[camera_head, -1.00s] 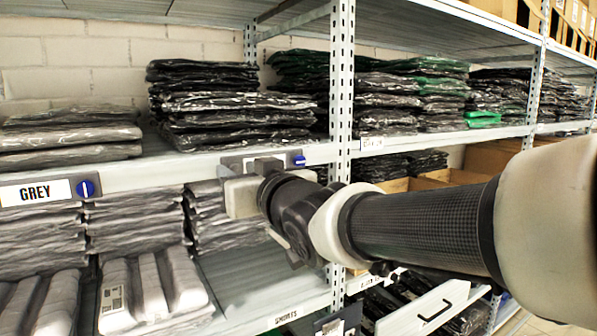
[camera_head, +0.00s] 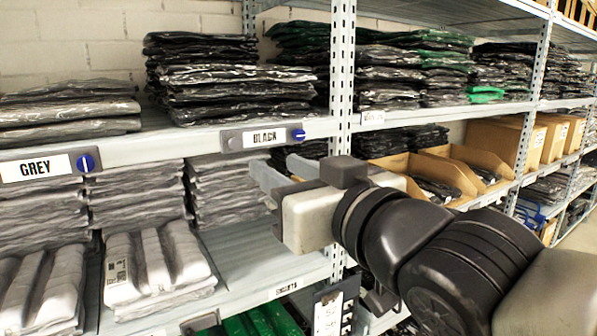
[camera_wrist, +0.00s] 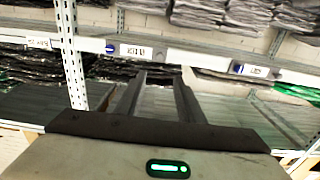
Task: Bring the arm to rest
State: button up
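My gripper (camera_head: 272,166) is in front of the shelf rack, right of centre in the head view, pointing left toward the shelf. In the wrist view my gripper (camera_wrist: 160,86) has its two fingers apart with nothing between them. The BLACK label (camera_head: 264,137) with its blue knob (camera_head: 298,135) is on the shelf edge, just above the fingers and not covered by them. The knob's white mark looks about level. The GREY label (camera_head: 36,168) is further left, with a knob (camera_head: 86,163) whose mark looks upright. My arm reaches in from the lower right.
A perforated post (camera_head: 342,75) stands close behind the gripper. Bagged dark garments (camera_head: 225,85) fill the upper shelf. Grey bundles (camera_head: 155,265) lie on the lower shelf, with bare shelf (camera_head: 260,255) to their right. Open cartons (camera_head: 450,172) and a hanging clipboard (camera_head: 330,308) are near the arm.

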jog(key=shift+v, duration=0.8)
jog(key=w+d+f+m+g+h+p, duration=0.1)
jog(key=d+f+m+g+h+p, duration=0.25)
jog(key=d+h+p, duration=0.55)
jog(key=s+d+f+m+g+h+p, duration=0.1)
jog(key=s+d+f+m+g+p, duration=0.2)
jog(key=s+d+f+g, duration=0.3)
jog(key=s+d+f, duration=0.1)
jog(key=s+d, duration=0.1)
jog(key=shift+s+d, duration=0.2)
jog(key=shift+s, duration=0.2)
jog(key=shift+o, duration=0.5)
